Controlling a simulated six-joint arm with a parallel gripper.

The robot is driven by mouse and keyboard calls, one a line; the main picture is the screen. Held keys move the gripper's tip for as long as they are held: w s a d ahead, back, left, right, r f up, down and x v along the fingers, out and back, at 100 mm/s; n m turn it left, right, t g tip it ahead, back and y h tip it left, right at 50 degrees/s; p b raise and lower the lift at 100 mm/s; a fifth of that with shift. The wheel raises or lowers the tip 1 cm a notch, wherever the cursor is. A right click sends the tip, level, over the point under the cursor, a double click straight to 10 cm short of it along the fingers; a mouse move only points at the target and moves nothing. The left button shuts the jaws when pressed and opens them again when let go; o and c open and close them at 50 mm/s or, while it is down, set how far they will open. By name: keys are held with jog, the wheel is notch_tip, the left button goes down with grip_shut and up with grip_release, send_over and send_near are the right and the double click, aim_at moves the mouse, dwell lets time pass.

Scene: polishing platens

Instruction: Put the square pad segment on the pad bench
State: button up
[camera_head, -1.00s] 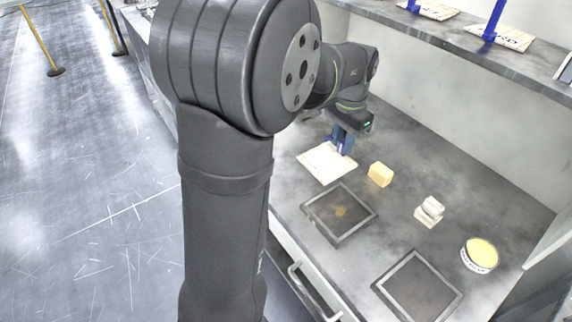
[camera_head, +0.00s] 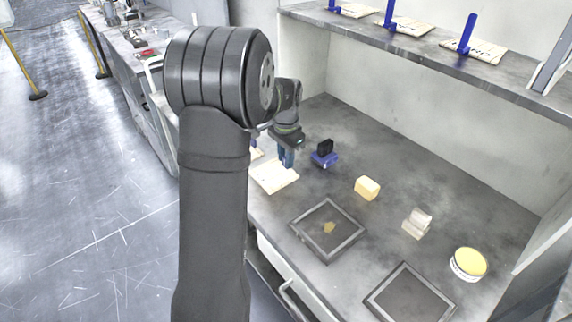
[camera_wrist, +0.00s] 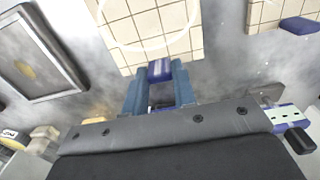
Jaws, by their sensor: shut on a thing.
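A cream square pad segment (camera_head: 268,181) with a grid of dark lines and a blue grip block is at the left part of the grey bench (camera_head: 345,160). In the wrist view, its gridded face (camera_wrist: 118,27) shows ahead of my fingers, with a pale curved line on it. My gripper (camera_wrist: 158,88) is shut on the segment's blue block (camera_wrist: 160,69). In the head view, my gripper (camera_head: 287,160) is upright over the segment. I cannot tell whether the segment touches the bench. A second gridded piece (camera_wrist: 264,14) with a blue block lies close beside it.
Dark framed platens (camera_head: 298,232) (camera_head: 381,297), a yellow block (camera_head: 367,188), a pale stacked block (camera_head: 416,223) and a yellow-topped tub (camera_head: 468,264) stand to the right. A blue-and-black tool (camera_head: 324,154) is just right of my gripper. Boards with blue posts (camera_head: 474,50) stand on the shelf above.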

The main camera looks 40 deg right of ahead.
jog(key=shift+f, duration=1.6)
jog(key=shift+f, duration=0.15)
jog(key=o, duration=1)
notch_tip(320, 180, up, 12)
jog(key=shift+r, duration=0.2)
